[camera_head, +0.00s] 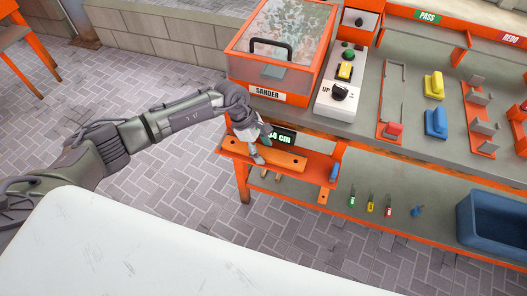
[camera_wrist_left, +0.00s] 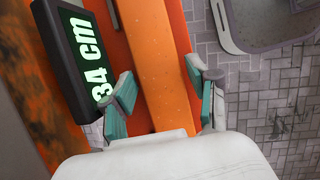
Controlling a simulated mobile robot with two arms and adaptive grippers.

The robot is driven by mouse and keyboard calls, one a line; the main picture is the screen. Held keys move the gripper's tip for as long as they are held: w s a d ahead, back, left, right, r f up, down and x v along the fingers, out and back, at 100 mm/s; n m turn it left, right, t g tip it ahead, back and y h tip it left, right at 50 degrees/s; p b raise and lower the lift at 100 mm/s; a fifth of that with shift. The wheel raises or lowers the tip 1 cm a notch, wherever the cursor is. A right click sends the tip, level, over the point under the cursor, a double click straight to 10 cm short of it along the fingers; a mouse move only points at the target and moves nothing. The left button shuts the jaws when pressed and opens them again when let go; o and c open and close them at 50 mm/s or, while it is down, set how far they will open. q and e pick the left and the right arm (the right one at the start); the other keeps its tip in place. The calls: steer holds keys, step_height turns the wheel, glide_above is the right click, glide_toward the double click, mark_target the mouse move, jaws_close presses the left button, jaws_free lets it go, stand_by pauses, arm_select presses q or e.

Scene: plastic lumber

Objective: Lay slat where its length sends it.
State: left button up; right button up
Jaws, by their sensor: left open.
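An orange slat (camera_head: 288,159) with dark holes lies on an orange measuring shelf at the front of the bench. A dark display (camera_head: 284,137) behind it reads 34 cm in the left wrist view (camera_wrist_left: 84,52); my gripper partly covers it in the head view. My left gripper (camera_head: 257,151) is over the slat's left half. In the left wrist view its open fingers (camera_wrist_left: 163,96) stand on either side of the slat (camera_wrist_left: 163,55), with a visible gap on each side. My right gripper is not in view.
The SANDER box (camera_head: 275,70) and a control box (camera_head: 342,92) stand on the bench behind. PASS (camera_head: 427,16) and REDO (camera_head: 511,39) signs mark the bench's right part. A blue bin (camera_head: 495,228) and several coloured tags sit on the lower shelf. Paved floor lies in front.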

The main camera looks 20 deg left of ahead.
arm_select(q)
steer(key=c, duration=1.1)
steer(key=shift+r, duration=0.15)
